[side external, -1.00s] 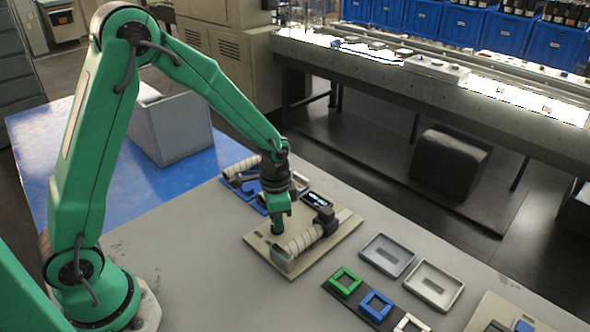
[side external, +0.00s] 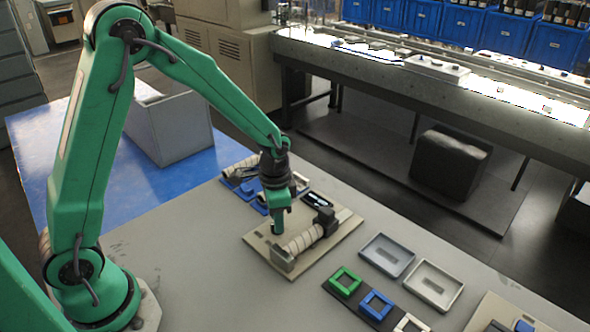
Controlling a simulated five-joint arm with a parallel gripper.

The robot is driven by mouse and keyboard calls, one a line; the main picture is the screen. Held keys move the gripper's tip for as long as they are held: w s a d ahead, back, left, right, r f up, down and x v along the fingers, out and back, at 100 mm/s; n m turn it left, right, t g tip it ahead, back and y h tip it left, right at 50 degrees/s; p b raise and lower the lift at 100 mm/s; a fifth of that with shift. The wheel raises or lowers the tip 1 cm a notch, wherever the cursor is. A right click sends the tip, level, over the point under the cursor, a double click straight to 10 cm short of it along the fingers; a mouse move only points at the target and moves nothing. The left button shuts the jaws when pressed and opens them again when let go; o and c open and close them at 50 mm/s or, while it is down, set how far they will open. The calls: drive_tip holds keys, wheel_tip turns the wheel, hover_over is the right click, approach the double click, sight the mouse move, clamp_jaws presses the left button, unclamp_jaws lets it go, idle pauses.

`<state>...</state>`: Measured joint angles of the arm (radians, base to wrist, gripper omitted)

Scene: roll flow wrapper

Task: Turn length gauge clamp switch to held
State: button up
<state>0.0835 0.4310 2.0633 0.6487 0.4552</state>
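The length gauge (side external: 258,240) is a beige plate on the grey table, with a roll (side external: 303,239) lying between a grey block at its near end and a dark block (side external: 325,217) at its far end. A small dark display (side external: 318,199) sits at its back. My gripper (side external: 278,228) points down at the plate's left part, just left of the roll. Its tips are at or very near a small dark part there, which may be the clamp switch. The gripper hides most of that part, and I cannot tell its setting or whether the fingers touch it.
A blue holder with rolls (side external: 243,187) stands behind my gripper. Two grey trays (side external: 368,251) (side external: 418,280) lie to the right. Green (side external: 345,282), blue (side external: 377,304) and white frames (side external: 408,323) sit on a dark strip in front. The table's near left is clear.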

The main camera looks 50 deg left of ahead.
wheel_tip(320, 180, up, 7)
drive_tip(key=shift+f, duration=0.2)
drive_tip(key=shift+r, duration=0.15)
drive_tip(key=shift+r, duration=0.1)
idle(0.3)
drive_tip(key=shift+s+r, duration=0.1)
drive_tip(key=shift+r, duration=0.1)
drive_tip(key=s+a+r+n+t, duration=0.3)
drive_tip(key=s+r+n+t, duration=0.2)
drive_tip(key=s+r, duration=0.9)
drive_tip(key=shift+s+a+n+t, duration=0.25)
drive_tip(key=shift+s+n, duration=0.35)
drive_tip(key=shift+s, duration=0.85)
drive_tip(key=shift+d+r, duration=0.1)
